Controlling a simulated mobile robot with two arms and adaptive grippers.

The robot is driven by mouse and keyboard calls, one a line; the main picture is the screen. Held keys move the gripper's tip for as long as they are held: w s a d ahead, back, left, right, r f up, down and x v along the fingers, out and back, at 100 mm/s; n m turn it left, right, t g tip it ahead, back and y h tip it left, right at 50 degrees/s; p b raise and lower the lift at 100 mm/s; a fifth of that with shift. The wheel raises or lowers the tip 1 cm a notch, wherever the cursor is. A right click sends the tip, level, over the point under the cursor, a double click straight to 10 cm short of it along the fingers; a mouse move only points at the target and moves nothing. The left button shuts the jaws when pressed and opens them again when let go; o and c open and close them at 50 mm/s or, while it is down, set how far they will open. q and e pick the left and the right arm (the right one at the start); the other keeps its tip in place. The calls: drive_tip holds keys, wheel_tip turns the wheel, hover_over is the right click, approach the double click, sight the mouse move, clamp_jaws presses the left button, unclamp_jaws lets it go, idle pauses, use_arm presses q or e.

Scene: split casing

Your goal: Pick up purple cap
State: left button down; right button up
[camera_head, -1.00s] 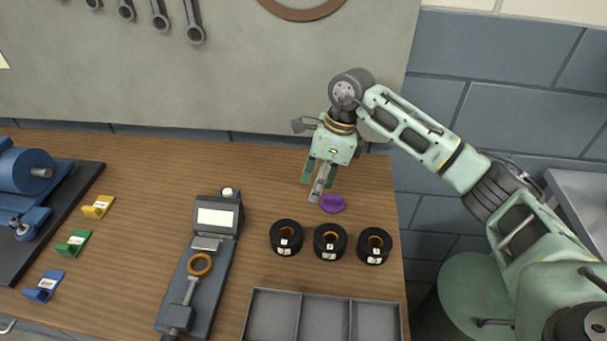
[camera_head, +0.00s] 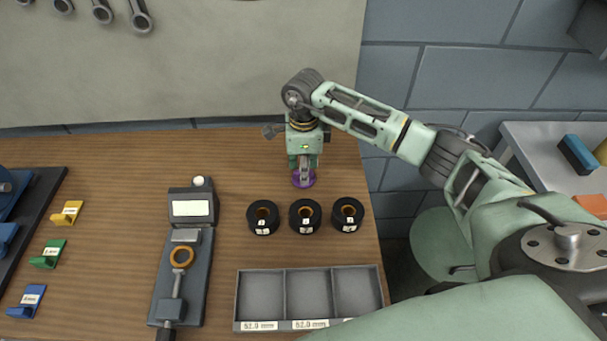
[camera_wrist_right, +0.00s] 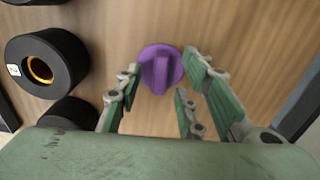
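The purple cap (camera_head: 304,179) lies on the wooden table behind the row of black rings, partly hidden by my right gripper in the head view. In the right wrist view the whole cap (camera_wrist_right: 160,69) shows, round with a raised grip bar across it. My right gripper (camera_head: 304,176) points down over the cap. In the wrist view its green-padded fingers (camera_wrist_right: 158,85) are spread apart, one to each side of the cap, and nothing is held. Whether the fingertips are level with the cap is hard to tell. My left gripper is not in view.
Several black rings with orange bores stand just in front, such as the middle one (camera_head: 305,216); one also shows in the wrist view (camera_wrist_right: 62,62). A grey compartment tray (camera_head: 284,300), a gauge device (camera_head: 190,250) and coloured clips (camera_head: 67,213) lie around. Table behind the gauge is clear.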

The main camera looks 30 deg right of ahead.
clamp_jaws()
drive_tip(key=shift+r, duration=0.1)
idle(0.3)
